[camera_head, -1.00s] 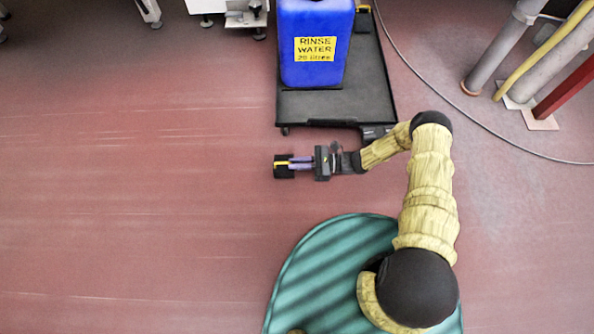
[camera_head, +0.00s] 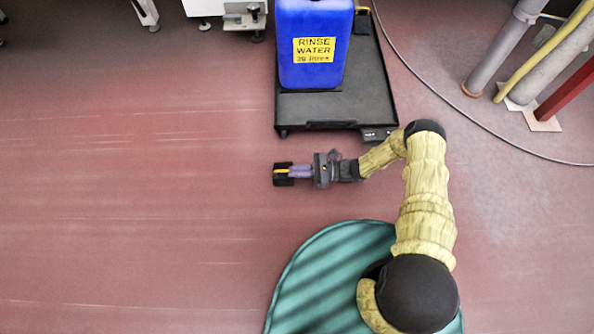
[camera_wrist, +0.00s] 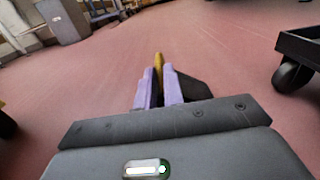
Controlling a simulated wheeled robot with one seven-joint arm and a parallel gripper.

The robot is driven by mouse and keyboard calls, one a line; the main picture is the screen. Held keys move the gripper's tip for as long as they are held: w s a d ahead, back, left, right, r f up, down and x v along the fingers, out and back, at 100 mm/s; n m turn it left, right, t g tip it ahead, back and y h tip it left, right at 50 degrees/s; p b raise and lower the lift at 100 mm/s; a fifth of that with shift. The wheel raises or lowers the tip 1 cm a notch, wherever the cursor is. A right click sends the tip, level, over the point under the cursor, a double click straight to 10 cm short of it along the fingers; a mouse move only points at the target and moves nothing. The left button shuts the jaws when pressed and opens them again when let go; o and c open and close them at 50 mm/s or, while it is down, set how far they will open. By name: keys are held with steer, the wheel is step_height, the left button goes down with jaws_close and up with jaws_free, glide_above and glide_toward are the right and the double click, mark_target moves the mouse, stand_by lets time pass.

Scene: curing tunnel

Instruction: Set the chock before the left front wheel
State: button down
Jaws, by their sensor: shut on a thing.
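The chock (camera_head: 283,180) is a small black block with a yellow stripe. My gripper (camera_head: 300,171), with purple fingers, is shut on it, left of my wrist. In the wrist view the fingers (camera_wrist: 159,92) close around the yellow part, and the black side of the chock (camera_wrist: 193,90) shows at their right. The black cart (camera_head: 330,108) stands just behind the chock. Its left front wheel (camera_head: 284,133) is mostly hidden under the deck corner, a short gap beyond the chock. A cart wheel (camera_wrist: 293,76) shows at the right of the wrist view, apart from the chock. I cannot tell whether the chock touches the floor.
A blue rinse-water container (camera_head: 312,70) stands on the cart. A thin cable (camera_head: 440,100) curves across the floor at right, near grey pipes (camera_head: 500,50) and a red post (camera_head: 567,93). Machine feet (camera_head: 245,20) stand at the back. The red floor at left is clear.

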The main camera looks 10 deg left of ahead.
steer(key=shift+f, duration=0.15)
steer(key=c, duration=1.5)
jaws_free()
steer(key=shift+r, duration=0.25)
steer(key=p+v, duration=0.3)
steer(key=v, duration=0.9)
